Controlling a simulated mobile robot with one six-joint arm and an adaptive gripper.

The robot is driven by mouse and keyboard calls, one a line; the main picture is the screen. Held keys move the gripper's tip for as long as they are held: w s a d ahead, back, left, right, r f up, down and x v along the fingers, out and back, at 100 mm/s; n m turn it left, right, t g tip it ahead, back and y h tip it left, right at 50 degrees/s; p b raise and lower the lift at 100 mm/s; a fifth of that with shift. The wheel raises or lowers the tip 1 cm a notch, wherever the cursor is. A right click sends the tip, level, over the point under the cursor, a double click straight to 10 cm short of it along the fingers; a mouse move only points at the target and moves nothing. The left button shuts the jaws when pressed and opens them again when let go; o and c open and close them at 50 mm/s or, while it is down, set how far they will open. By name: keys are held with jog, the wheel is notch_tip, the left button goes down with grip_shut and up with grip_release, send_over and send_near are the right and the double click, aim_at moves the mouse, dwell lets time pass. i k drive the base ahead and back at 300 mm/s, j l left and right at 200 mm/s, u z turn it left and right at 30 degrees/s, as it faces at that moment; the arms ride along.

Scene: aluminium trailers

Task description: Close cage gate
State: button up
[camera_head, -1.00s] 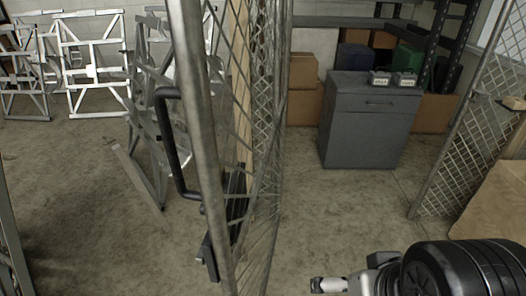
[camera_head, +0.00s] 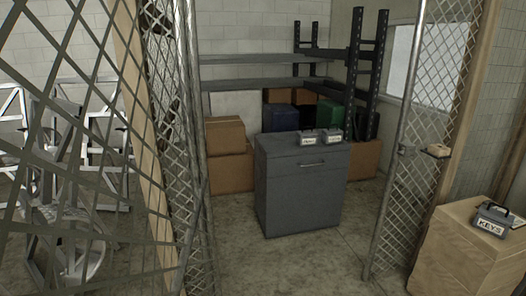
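The cage gate (camera_head: 75,110) is a wire-mesh panel very close on the left. It stands swung out of the cage opening, and its mesh runs off the left edge of the view. Its handle is not in view. A metal post (camera_head: 192,150) stands at the left side of the opening. On the right, a mesh cage panel (camera_head: 425,150) has a metal upright with a small latch-like fitting (camera_head: 405,150). The opening between the two sides is clear at the front. My gripper is not in view.
Inside the cage stand a grey cabinet (camera_head: 298,190), cardboard boxes (camera_head: 228,170) and dark shelving (camera_head: 265,84). A cardboard box (camera_head: 460,255) with a case labelled KEYS (camera_head: 492,219) on it stands at the right front. White metal frames (camera_head: 100,160) show behind the gate mesh.

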aim_at(7, 225)
jog(key=i+l, duration=0.15)
jog(key=i, duration=0.9)
jog(key=i+l, duration=0.15)
jog(key=i, duration=0.9)
jog(key=i+l+u, duration=0.35)
jog(key=i+u, duration=0.15)
jog(key=i, duration=0.2)
jog(key=i+l+u, duration=0.45)
jog(key=i+l, duration=0.2)
jog(key=k+j, duration=0.55)
jog(key=k, duration=0.15)
jog(key=k+j, duration=0.55)
jog(key=k, duration=0.2)
jog(key=k+j+u, duration=0.1)
jog(key=k+j, duration=0.45)
jog(key=k, duration=0.15)
jog(key=k+j, duration=0.25)
jog(key=j, duration=0.2)
jog(key=k+j, duration=0.55)
jog(key=j, duration=0.3)
jog(key=k+j, duration=0.3)
jog(key=j, duration=0.15)
jog(key=k+j+u, duration=0.1)
jog(key=k+j, duration=0.15)
jog(key=j, duration=0.15)
jog(key=i+j, duration=0.1)
jog(key=j, duration=0.15)
